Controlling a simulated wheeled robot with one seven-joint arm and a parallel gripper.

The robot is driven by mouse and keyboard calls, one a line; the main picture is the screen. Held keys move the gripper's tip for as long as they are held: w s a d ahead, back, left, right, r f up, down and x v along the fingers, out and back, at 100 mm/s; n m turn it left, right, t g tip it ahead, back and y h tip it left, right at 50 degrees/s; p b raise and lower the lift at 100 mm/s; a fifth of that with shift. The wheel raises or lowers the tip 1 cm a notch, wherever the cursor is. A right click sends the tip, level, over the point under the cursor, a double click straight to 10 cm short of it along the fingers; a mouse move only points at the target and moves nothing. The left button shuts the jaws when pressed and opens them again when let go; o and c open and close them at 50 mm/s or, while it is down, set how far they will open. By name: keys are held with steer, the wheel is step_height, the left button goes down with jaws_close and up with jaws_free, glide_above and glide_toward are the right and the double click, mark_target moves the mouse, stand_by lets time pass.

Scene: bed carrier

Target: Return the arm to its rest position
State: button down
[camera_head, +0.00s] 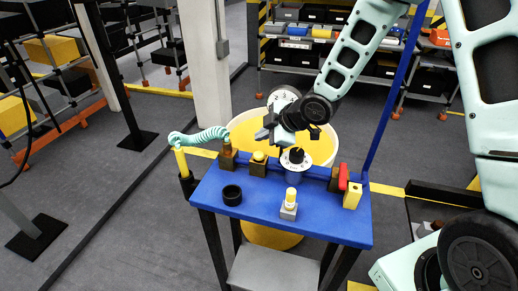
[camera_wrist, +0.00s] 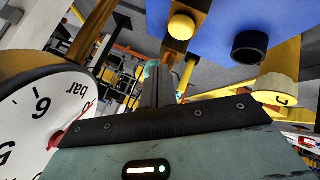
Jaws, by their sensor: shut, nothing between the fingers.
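My mint-green arm reaches in from the upper right in the head view. My gripper (camera_head: 263,134) hangs above the back edge of a blue-topped bench (camera_head: 250,205), apart from the items on it. Its fingers are together with nothing between them. In the wrist view the dark fingers (camera_wrist: 154,80) point away past a yellow button (camera_wrist: 181,26) and a black ring (camera_wrist: 250,46) on the blue top. A white pressure gauge (camera_wrist: 38,125) marked "bar" fills the left of that view, very near the gripper.
The bench holds a yellow-topped block (camera_head: 289,205), a black ring (camera_head: 231,195), a dial (camera_head: 296,157) and a red handle (camera_head: 343,176). A blue post (camera_head: 392,95) rises at its right. A yellow round bin (camera_head: 325,145) and a pale pillar (camera_head: 203,60) stand behind.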

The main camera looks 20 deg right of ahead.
steer(key=shift+r+p, duration=0.5)
steer(key=shift+r, duration=0.45)
steer(key=s+a+r+m+g+h, duration=0.1)
steer(key=s+a+r+m+g, duration=0.1)
steer(key=s, duration=0.9)
steer(key=s+a+r+m+g+h+b, duration=0.1)
steer(key=s+a+r+m+g+h, duration=0.1)
steer(key=s, duration=0.8)
steer(key=s+a+r+m+g+h, duration=0.1)
steer(key=s+a+r+m+g, duration=0.2)
steer(key=s, duration=0.8)
steer(key=shift+s+m+h+b, duration=0.35)
steer(key=shift+m+h, duration=0.05)
steer(key=shift+m, duration=0.3)
